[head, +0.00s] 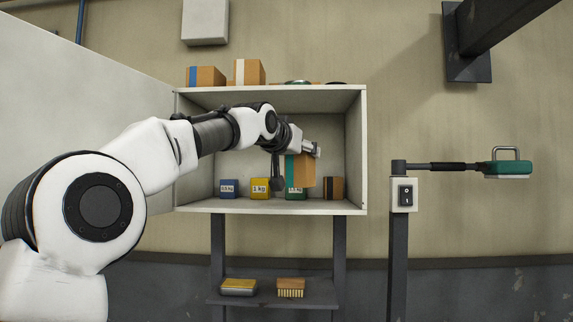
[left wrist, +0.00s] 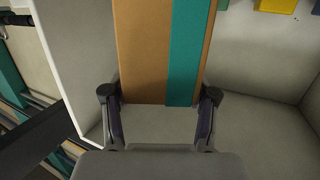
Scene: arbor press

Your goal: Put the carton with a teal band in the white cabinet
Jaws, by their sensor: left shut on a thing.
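The carton with a teal band (head: 303,171) is orange-brown and hangs inside the open white cabinet (head: 359,135), right of its middle. My left gripper (head: 314,150) reaches in through the open front and is shut on the carton near its top. In the left wrist view the carton (left wrist: 142,50) stands between the two fingers (left wrist: 158,105), with the teal stripe along its right part. In the head view the carton partly covers a green weight behind or below it. I cannot tell whether the carton touches the cabinet floor. My right gripper is not in view.
Inside stand a blue weight (head: 229,188), a yellow weight (head: 260,188), a green weight (head: 296,194) and a dark-banded carton (head: 333,188). Two cartons (head: 205,76) (head: 249,71) are on the cabinet top. The door (head: 90,90) is open at left. A switch post (head: 404,195) stands at right.

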